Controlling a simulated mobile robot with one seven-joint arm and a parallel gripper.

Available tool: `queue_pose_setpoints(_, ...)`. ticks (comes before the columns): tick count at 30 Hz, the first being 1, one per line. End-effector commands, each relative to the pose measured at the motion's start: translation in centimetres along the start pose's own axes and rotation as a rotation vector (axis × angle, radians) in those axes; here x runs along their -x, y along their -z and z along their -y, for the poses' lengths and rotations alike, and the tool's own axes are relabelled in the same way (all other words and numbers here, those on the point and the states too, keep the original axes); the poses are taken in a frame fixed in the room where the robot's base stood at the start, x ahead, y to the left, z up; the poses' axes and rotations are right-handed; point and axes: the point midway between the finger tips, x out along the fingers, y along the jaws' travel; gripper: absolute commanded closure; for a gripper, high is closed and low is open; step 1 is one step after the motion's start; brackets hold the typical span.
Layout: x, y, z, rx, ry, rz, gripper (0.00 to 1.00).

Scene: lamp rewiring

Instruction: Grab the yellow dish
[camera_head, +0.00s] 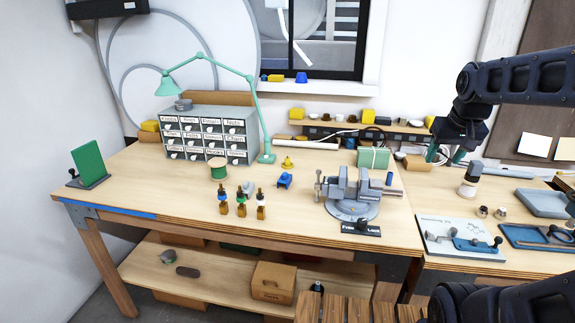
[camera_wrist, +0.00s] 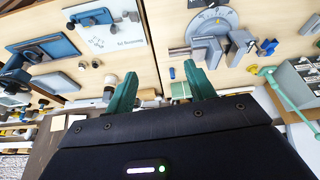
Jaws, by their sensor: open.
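A small yellow dish-like piece (camera_head: 287,163) with a raised middle sits on the workbench, just right of the lamp's base and behind a small blue piece.
A grey vise (camera_head: 352,190) stands between the yellow piece and my gripper's side. A green lamp (camera_head: 266,157), drawer cabinet (camera_head: 208,139), wire spool (camera_head: 218,172) and dropper bottles (camera_head: 241,207) are near the yellow piece. Yellow blocks (camera_head: 368,116) are on the back shelf.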

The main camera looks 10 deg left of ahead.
Motion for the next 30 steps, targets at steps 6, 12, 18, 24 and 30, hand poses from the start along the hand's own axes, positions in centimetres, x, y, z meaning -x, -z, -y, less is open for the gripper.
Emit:
queue_pose_setpoints(6,-0.3,7.0,2.1,0.076,0.019,0.028,0.46)
queue_pose_setpoints(12,-1.3,13.1,4.7,0.142,0.036,0.049,0.46)
queue_pose_setpoints(18,-3.1,18.9,7.8,0.209,0.055,0.069,0.46)
queue_pose_setpoints(24,-5.7,24.2,11.6,0.275,0.073,0.089,0.46)
queue_pose_setpoints(30,-9.1,28.9,16.1,0.341,0.092,0.110,0.46)
